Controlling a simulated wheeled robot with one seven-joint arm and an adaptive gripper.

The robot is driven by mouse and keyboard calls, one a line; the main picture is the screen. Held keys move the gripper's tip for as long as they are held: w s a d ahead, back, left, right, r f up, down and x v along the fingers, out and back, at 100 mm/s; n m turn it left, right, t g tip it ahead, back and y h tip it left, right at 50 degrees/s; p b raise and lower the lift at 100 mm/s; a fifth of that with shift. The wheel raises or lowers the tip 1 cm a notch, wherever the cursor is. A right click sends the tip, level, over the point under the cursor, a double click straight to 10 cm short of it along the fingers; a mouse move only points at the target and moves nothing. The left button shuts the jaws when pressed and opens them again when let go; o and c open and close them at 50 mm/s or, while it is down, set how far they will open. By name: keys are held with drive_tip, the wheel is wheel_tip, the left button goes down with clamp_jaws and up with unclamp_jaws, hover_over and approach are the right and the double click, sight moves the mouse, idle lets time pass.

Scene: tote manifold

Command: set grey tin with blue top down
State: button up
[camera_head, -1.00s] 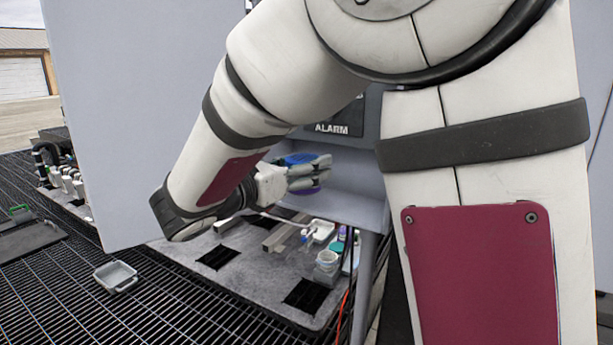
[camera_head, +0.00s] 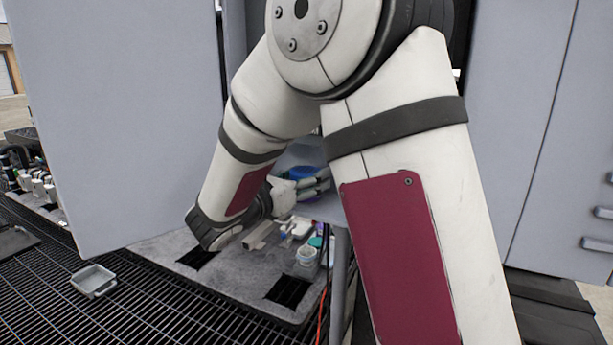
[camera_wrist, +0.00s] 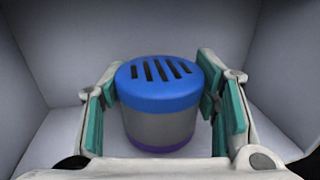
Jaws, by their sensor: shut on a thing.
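The grey tin with a blue top (camera_wrist: 160,122) stands upright between the fingers in the wrist view. Its blue top has several dark slots, and a purple band runs round its base. My gripper (camera_wrist: 163,108) is shut on the tin from both sides with its teal pads. In the head view only the blue top (camera_head: 302,172) shows clearly, beside my gripper (camera_head: 312,184); my arm hides part of the scene there. Pale grey walls surround the tin in the wrist view. I cannot tell whether its base touches the surface below.
A large grey panel (camera_head: 120,110) stands left of my arm. Below lies a grey mat (camera_head: 235,268) with dark square openings, a white tub (camera_head: 306,256) and small items. A grey tray (camera_head: 93,281) sits on the black grating (camera_head: 150,310). A grey post (camera_head: 339,285) stands close by.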

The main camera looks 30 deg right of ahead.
drive_tip(key=shift+f, duration=0.1)
drive_tip(key=o, duration=1.3)
drive_tip(key=shift+o, duration=0.2)
